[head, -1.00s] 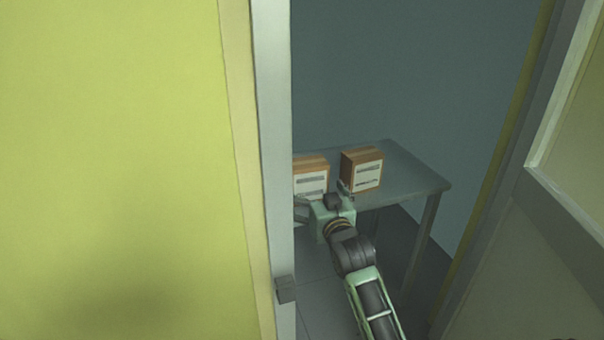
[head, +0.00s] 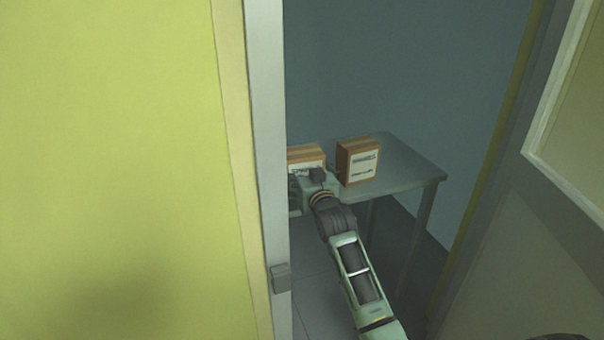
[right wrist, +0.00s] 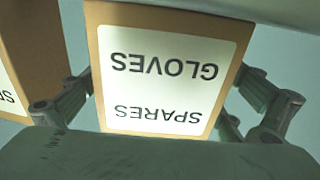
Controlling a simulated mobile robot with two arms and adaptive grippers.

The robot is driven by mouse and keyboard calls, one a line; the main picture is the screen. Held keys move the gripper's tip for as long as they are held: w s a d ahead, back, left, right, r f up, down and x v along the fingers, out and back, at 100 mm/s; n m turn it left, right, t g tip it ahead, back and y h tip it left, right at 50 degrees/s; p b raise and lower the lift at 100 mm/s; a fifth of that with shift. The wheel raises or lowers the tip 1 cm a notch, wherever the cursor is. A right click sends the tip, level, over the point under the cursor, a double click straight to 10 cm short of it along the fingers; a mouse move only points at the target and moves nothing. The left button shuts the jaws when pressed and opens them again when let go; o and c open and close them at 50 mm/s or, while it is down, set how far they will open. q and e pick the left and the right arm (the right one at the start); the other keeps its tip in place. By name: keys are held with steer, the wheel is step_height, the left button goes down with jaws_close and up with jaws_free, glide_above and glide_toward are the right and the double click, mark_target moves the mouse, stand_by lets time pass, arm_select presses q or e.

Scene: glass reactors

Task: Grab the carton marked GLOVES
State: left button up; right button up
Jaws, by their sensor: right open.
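The GLOVES carton (right wrist: 165,70) is brown with a white label reading GLOVES and SPARES, upside down in the right wrist view. In the head view it is the left carton (head: 304,154) on the table, its front partly hidden by my right gripper. My right gripper (head: 308,180) is open in front of it. In the right wrist view the fingers show on either side of the carton; I cannot tell whether they touch it. My left gripper is not in view.
A second carton (head: 358,163) stands to the right on the grey table (head: 415,173); its edge shows in the right wrist view (right wrist: 30,50). A door frame post (head: 265,130) and a yellow-green wall (head: 110,150) are at left, an open door (head: 540,200) at right.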

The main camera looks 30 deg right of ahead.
steer(key=c, duration=1.1)
steer(key=shift+r, duration=0.1)
steer(key=shift+c, duration=0.8)
steer(key=shift+r, duration=0.1)
